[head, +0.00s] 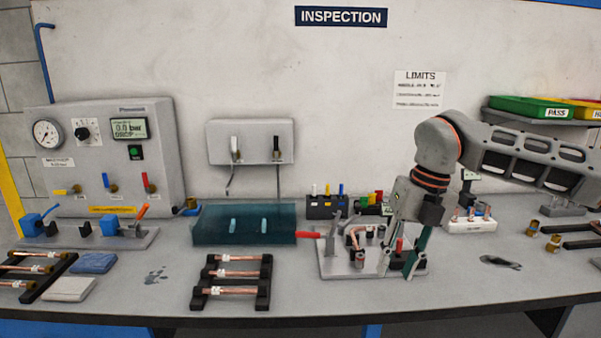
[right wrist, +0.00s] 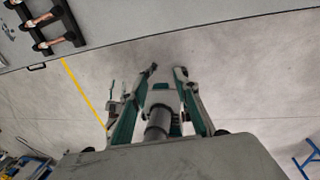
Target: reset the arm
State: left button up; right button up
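My right arm (head: 437,150) comes in from the right in the head view, its wrist bent down. My right gripper (head: 398,274) hangs with its fingers pointing down, in front of the metal fixture plate (head: 340,268) in the picture. In the right wrist view, the right gripper's fingertips (right wrist: 166,70) stand apart with nothing between them, over bare floor (right wrist: 230,60) beyond the bench edge. The gripper hides part of the fixture in the head view. My left arm and gripper are in neither view.
A black rack (head: 264,300) holds copper tubes (head: 236,291) near the bench's front edge; another rack (head: 40,282) is at far left. A teal tray (head: 245,238), a gauge panel (head: 105,150), a white block (head: 473,226) and a green PASS bin (head: 528,107) stand behind.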

jog(key=s+a+f+n+g+y, duration=0.2)
jog(key=s+a+f+y, duration=0.15)
jog(key=a, duration=0.45)
jog(key=s+a+f+n+g+y, duration=0.15)
jog(key=s+a+f, duration=0.3)
jog(key=a, duration=0.45)
jog(key=s+a+r+m+y, duration=0.2)
jog(key=s+a+r+y, duration=0.1)
jog(key=a+y, duration=0.3)
jog(key=s+a+r+m+y, duration=0.2)
jog(key=s+a+m+y, duration=0.1)
jog(key=a+y, duration=0.3)
jog(key=w+d+f+m+t, duration=0.4)
jog(key=w+d+m+t, duration=0.3)
jog(key=m+t, duration=0.85)
jog(key=w+d+f+m+t+h, duration=0.1)
jog(key=d+f+m+t+h, duration=0.3)
jog(key=d+f+m+h, duration=0.6)
jog(key=s+d+f+m+g+h, duration=0.1)
jog(key=s+d+f, duration=0.3)
jog(key=f, duration=0.4)
jog(key=s+d+f+m+g+h, duration=0.2)
jog(key=s+d+f, duration=0.3)
jog(key=f, duration=0.4)
jog(key=s+d+f+m+g+h, duration=0.2)
jog(key=s+d+f+h, duration=0.1)
jog(key=s+f, duration=0.4)
jog(key=shift+d+f, duration=0.65)
